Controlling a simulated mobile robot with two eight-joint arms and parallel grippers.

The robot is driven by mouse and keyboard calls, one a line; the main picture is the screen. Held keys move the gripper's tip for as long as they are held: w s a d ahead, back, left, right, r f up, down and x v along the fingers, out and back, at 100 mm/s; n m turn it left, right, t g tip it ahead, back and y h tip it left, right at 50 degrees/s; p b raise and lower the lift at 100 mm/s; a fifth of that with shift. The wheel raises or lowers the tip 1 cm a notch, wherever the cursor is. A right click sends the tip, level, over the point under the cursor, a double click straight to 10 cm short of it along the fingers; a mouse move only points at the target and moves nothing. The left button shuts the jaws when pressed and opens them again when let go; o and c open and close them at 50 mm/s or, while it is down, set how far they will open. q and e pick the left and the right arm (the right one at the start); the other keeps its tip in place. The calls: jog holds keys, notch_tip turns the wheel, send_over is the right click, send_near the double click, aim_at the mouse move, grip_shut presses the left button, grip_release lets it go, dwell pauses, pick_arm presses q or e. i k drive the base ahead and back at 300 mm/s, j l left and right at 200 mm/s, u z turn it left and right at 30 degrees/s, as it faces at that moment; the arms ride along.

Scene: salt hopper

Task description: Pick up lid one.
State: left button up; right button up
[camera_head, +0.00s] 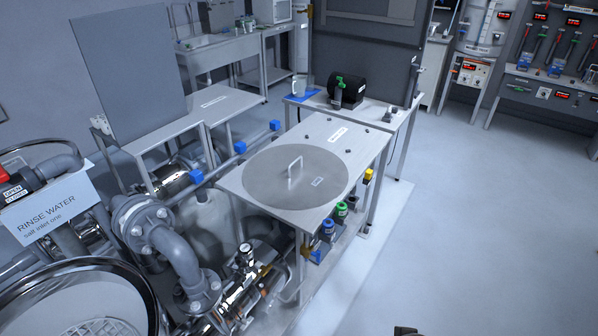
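A round, flat grey lid (270,186) lies on the near part of a steel table (343,152) in the middle of the head view. An arched metal handle (294,170) stands up from its centre. A small label (317,182) sits on the lid to the right of the handle; its text is too small to read. Nothing touches the lid from above. A small dark piece (406,331) at the bottom edge looks like the tip of my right gripper; its fingers are cut off. My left gripper is not in view.
Pipes and flanges (168,240) crowd the left, with a rinse water sign (50,204) and a round metal rim (130,270). Coloured bottles (328,230) stand below the table's right side. The floor (480,230) on the right is clear.

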aim_at(293, 177)
jog(key=i+l, duration=0.4)
jog(key=l, duration=0.15)
jog(key=i+l, duration=0.4)
jog(key=l, duration=0.15)
jog(key=i+l, duration=0.45)
jog(key=i+l+u, duration=0.2)
jog(key=l+u, duration=0.2)
jog(key=i+l+u, duration=0.15)
jog(key=l+u, duration=0.25)
jog(key=i+j+u, duration=0.2)
jog(key=u, duration=0.3)
jog(key=i+u, duration=0.25)
jog(key=u, duration=0.2)
